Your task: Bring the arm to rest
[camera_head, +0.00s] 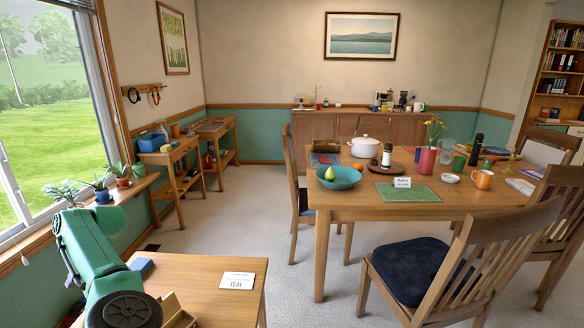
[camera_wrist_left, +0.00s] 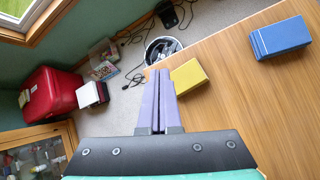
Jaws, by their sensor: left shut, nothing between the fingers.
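My left arm (camera_head: 92,245), green with a dark round joint, comes in at the lower left of the head view, bent in front of the window and over the near wooden table (camera_head: 205,268). In the left wrist view, my left gripper (camera_wrist_left: 159,74) has two purple fingers pressed together with nothing between them. The fingers point out past the table's edge, beside a yellow block (camera_wrist_left: 188,76) on the tabletop, and look apart from it. My right gripper shows in neither view.
A blue block (camera_wrist_left: 280,38) lies on the near table, with a white card (camera_head: 237,281) reading "TEAL". A bin (camera_wrist_left: 150,60), cables and a red case (camera_wrist_left: 50,105) stand on the floor beyond its edge. Potted plants (camera_head: 122,175) line the sill. Floor (camera_head: 270,245) toward the dining table is clear.

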